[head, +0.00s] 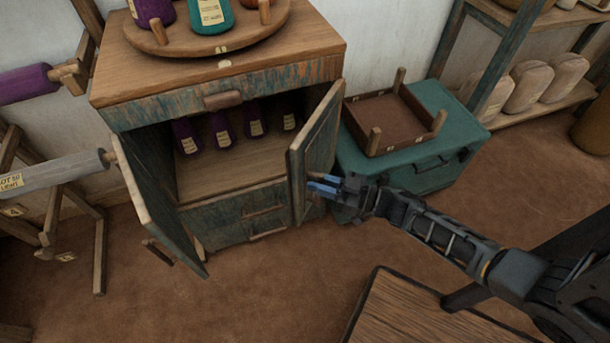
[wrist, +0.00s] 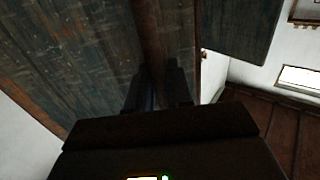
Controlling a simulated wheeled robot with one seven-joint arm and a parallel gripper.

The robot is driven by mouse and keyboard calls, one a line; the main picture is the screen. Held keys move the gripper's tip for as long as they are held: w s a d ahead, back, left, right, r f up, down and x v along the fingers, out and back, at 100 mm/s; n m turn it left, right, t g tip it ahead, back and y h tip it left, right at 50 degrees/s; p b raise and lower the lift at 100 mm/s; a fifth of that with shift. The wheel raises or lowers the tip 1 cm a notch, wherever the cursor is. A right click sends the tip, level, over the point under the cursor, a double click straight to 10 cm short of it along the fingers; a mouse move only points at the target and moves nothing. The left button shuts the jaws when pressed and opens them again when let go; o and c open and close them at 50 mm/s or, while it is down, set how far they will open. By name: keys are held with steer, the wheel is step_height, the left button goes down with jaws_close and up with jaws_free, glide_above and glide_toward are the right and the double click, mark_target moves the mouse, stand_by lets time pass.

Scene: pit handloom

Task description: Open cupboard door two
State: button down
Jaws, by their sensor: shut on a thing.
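The wooden cupboard (head: 195,92) has two hinged doors, and both stand open. The left door (head: 160,195) is swung out to the left, with a wooden bar handle (head: 158,253) low on it. The right door (head: 318,140) is swung forward on the right side. No number is readable on either door. My gripper (head: 323,183) is at the outer face of the right door, low down, shut on its brown handle. In the wrist view the brown upright handle (wrist: 166,38) runs between my gripper's dark fingers (wrist: 160,88), beside weathered blue-grey boards. The fingers partly hide the handle.
Purple bottles (head: 222,130) stand inside the cupboard above drawers (head: 240,215). A wooden top (head: 430,310) lies below my arm. Floor in front of the cupboard is clear.

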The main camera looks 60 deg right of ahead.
steer(key=s+d+b, duration=0.2)
steer(key=s+d, duration=0.4)
steer(key=s, duration=0.4)
steer(key=shift+s+d+b, duration=0.2)
steer(key=shift+d+b, duration=0.15)
steer(key=shift+d, duration=0.05)
steer(key=c, duration=1.2)
jaws_free()
steer(key=shift+w, duration=0.1)
